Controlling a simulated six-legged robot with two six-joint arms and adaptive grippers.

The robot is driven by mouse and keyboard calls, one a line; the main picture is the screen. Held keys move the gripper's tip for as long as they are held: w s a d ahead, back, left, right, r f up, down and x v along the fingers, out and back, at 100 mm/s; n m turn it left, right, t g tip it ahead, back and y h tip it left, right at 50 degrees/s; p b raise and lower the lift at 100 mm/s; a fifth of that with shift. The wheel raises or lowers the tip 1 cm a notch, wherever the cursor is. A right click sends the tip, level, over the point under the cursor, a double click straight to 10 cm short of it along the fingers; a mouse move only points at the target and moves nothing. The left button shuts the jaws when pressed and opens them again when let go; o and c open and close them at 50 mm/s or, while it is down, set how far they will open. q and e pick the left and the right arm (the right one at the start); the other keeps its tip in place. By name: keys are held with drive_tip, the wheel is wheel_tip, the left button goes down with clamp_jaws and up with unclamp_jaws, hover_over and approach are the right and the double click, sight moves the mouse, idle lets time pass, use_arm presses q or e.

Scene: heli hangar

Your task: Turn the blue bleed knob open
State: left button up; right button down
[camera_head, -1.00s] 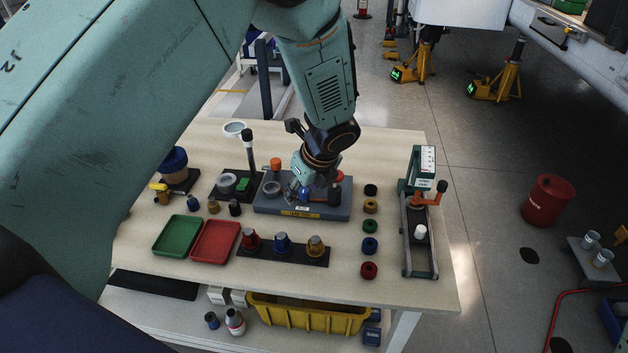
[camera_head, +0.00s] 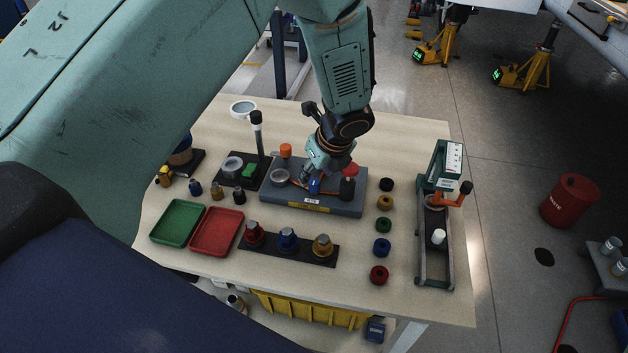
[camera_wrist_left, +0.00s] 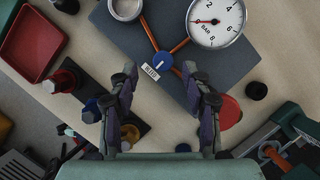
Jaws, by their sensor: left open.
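The blue bleed knob (camera_head: 314,186) sits on the grey rig block (camera_head: 275,202) on the table. In the left wrist view the blue knob (camera_wrist_left: 162,60) has a white pointer mark and lies between orange pipes, beside a small white label (camera_wrist_left: 150,71). My left gripper (camera_head: 317,175) is over the block, close to the knob. In the left wrist view its two fingers (camera_wrist_left: 163,82) are apart, with the knob just beyond and between their tips; I see no contact. A pressure gauge (camera_wrist_left: 216,20) reads near the low end of its scale. My right gripper is not in view.
Green (camera_head: 177,221) and red (camera_head: 217,231) trays lie to the left. Knobs on a black strip (camera_head: 287,249) stand in front. Coloured rings and a green press (camera_head: 435,230) are to the right.

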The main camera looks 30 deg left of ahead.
sight(314, 182)
use_arm(q)
drive_tip(key=b+x, duration=0.1)
drive_tip(key=x, duration=0.3)
drive_tip(key=shift+w+d+f, duration=0.1)
drive_tip(key=shift+w+f, duration=0.1)
drive_tip(key=shift+w, duration=0.05)
drive_tip(key=shift+a+f, duration=0.15)
drive_tip(key=shift+a, duration=0.15)
drive_tip(key=shift+s+d+r, duration=0.15)
drive_tip(key=shift+d+r, duration=0.2)
drive_tip(key=shift+d, duration=0.2)
drive_tip(key=shift+c, duration=1.1)
drive_tip(key=shift+a+f, duration=0.25)
drive_tip(key=shift+a, duration=0.2)
drive_tip(key=c, duration=0.4)
drive_tip(key=shift+d, duration=0.2)
clamp_jaws()
